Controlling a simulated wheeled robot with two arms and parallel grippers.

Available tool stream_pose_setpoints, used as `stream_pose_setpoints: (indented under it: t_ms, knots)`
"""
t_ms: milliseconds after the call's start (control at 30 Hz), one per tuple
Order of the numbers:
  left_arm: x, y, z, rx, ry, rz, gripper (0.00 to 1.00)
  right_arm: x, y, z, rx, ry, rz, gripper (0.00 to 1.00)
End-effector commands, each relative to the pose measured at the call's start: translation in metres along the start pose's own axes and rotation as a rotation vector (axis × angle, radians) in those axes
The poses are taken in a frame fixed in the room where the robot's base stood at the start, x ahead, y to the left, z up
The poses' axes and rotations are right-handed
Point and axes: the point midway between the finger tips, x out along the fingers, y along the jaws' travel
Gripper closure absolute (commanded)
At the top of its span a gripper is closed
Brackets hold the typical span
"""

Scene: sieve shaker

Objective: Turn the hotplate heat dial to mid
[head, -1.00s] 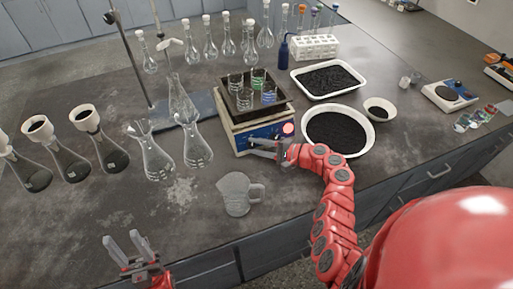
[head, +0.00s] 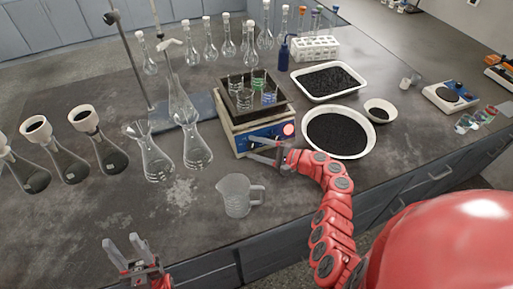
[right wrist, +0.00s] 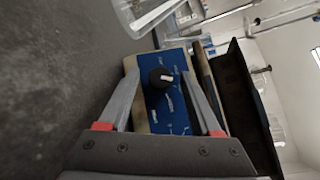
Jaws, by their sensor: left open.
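The hotplate (head: 237,131) stands mid-bench with a blue front panel. Its dark heat dial (right wrist: 160,80) shows in the right wrist view, with a white mark pointing right in that picture. In the head view I cannot make out the dial behind my gripper. My right gripper (head: 252,149) is open in front of the panel. In the right wrist view the fingers of the right gripper (right wrist: 163,88) spread on both sides of the dial, apart from it. My left gripper (head: 120,247) is open and empty at the bench's front left.
A dark tray with small beakers (head: 244,98) sits on the hotplate. A glass beaker with a handle (head: 237,196) stands in front. Flasks (head: 193,150) stand to the left. A white bowl of dark grains (head: 338,155) stands close on the right.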

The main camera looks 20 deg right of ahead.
Motion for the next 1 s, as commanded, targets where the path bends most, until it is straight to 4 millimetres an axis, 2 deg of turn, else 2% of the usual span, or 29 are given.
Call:
stream_pose_setpoints:
  t_ms: [267,433,567,800,1000]
  knots:
    - [0.000,0.000,0.000,0.000,0.000,0.000,0.55,-0.001,0.000,-0.001,-0.001,0.001,-0.001,0.33]
    - [-0.004,0.000,0.001,0.000,0.000,0.000,0.55,-0.015,0.000,-0.003,0.000,0.005,-0.004,0.33]
    - [-0.010,0.001,0.002,0.000,0.000,0.000,0.55,-0.043,0.001,-0.004,-0.004,0.008,-0.004,0.33]
    - [-0.022,0.001,0.004,0.000,0.000,0.000,0.55,-0.109,0.002,-0.003,-0.001,0.007,-0.003,0.33]
    - [-0.028,0.001,0.005,0.000,0.000,0.000,0.55,-0.152,0.001,-0.003,-0.001,0.007,-0.002,0.33]
